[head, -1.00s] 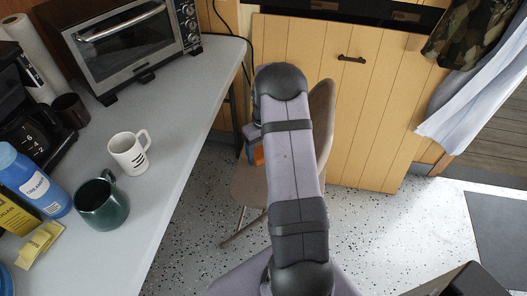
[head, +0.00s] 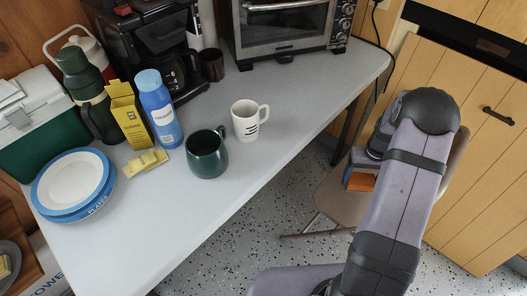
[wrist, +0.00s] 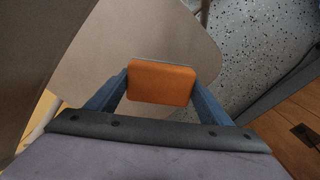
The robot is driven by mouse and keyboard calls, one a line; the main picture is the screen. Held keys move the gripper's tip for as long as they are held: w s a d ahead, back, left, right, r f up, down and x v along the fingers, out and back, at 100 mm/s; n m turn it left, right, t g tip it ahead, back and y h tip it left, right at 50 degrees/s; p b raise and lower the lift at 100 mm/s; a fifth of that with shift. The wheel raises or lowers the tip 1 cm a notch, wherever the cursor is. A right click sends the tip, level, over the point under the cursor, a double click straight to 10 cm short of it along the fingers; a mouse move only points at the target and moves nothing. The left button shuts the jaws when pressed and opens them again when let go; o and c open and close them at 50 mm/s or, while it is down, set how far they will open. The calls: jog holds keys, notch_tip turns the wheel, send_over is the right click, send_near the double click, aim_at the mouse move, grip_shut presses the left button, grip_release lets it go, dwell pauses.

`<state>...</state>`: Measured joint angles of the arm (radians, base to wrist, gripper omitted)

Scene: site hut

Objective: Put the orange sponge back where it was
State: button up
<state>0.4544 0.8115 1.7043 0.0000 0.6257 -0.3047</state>
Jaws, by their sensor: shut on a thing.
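The orange sponge (wrist: 161,83) is a flat block with rounded edges, held between the two blue fingers of my gripper (wrist: 160,90) in the wrist view. In the head view my gripper (head: 350,165) is partly hidden behind my arm, and a piece of the orange sponge (head: 360,181) shows at it. My gripper is shut on the sponge, with the brown folding chair (wrist: 150,35) behind it in the wrist view. In the head view the chair (head: 325,205) stands beside the table, partly behind my arm. I cannot tell whether the sponge touches the chair.
The grey table (head: 240,190) carries a white mug (head: 245,122), a green mug (head: 207,155), a blue bottle (head: 158,110), a yellow sugar box (head: 128,115), yellow packets (head: 147,162), blue-rimmed plates (head: 75,180) and a toaster oven (head: 285,28). Its front middle is clear.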

jog(key=s+a, duration=0.2)
jog(key=s, duration=0.2)
notch_tip(320, 180, up, 41)
jog(key=n+p, duration=0.6)
jog(key=p, duration=1.9)
send_over(257, 152)
notch_tip(257, 152, down, 18)
jog(key=p, duration=0.3)
jog(key=shift+f, duration=0.2)
